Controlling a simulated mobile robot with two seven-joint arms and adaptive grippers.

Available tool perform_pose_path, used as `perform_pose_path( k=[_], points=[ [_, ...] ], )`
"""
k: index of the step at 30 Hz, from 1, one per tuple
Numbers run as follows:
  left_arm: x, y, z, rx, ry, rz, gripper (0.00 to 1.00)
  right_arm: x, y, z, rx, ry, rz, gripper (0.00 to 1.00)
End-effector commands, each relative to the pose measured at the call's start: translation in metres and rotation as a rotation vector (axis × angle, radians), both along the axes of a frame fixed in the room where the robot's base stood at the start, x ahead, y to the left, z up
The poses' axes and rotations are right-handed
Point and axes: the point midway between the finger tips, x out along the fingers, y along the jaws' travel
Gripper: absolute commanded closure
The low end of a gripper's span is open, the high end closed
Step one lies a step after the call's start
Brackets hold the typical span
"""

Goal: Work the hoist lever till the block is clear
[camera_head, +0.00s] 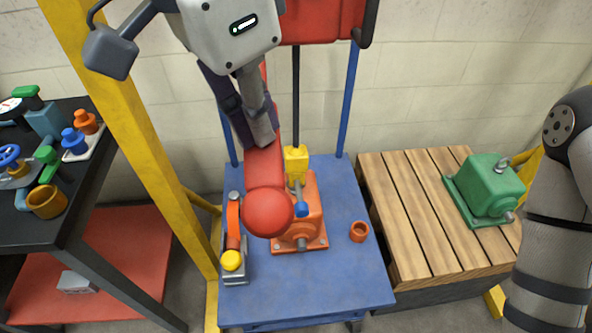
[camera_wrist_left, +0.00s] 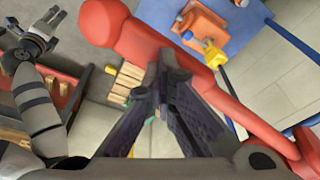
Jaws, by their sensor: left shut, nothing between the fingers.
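The red hoist lever (camera_head: 264,165) slopes down toward the camera and ends in a red ball; it also crosses the left wrist view (camera_wrist_left: 165,42). My left gripper (camera_head: 268,138) is shut and empty, its fingertips against or just over the lever; I cannot tell if they touch. They show in the left wrist view (camera_wrist_left: 168,58). A yellow block (camera_head: 296,160) hangs on a dark line at the orange motor (camera_head: 312,228); I cannot see a gap between them. The lever hides part of the motor.
The motor stands on a blue cart (camera_head: 350,285) with an orange ring (camera_head: 359,231) and an orange-handled tool (camera_head: 233,240). A green motor (camera_head: 487,188) sits on a wooden pallet (camera_head: 405,215). A yellow post (camera_head: 135,125) and a dark table (camera_head: 85,205) stand left.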

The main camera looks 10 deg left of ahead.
Motion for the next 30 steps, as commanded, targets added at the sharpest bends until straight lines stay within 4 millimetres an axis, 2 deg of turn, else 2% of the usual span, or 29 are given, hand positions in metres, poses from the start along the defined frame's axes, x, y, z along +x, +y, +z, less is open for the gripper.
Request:
perform_pose_path(
  k=[9, 16, 30],
  points=[
    [0.006, 0.002, -0.023, 0.003, 0.003, -0.001, 1.00, -0.002, 0.000, -0.002, 0.000, 0.007, 0.000, 0.60],
    [0.006, 0.001, -0.018, 0.001, -0.002, 0.000, 1.00, -0.001, 0.000, -0.001, 0.000, 0.005, 0.000, 0.60],
    [0.005, 0.001, 0.066, -0.004, -0.005, 0.002, 1.00, 0.000, 0.000, 0.000, 0.000, -0.002, 0.000, 0.60]
  ],
)
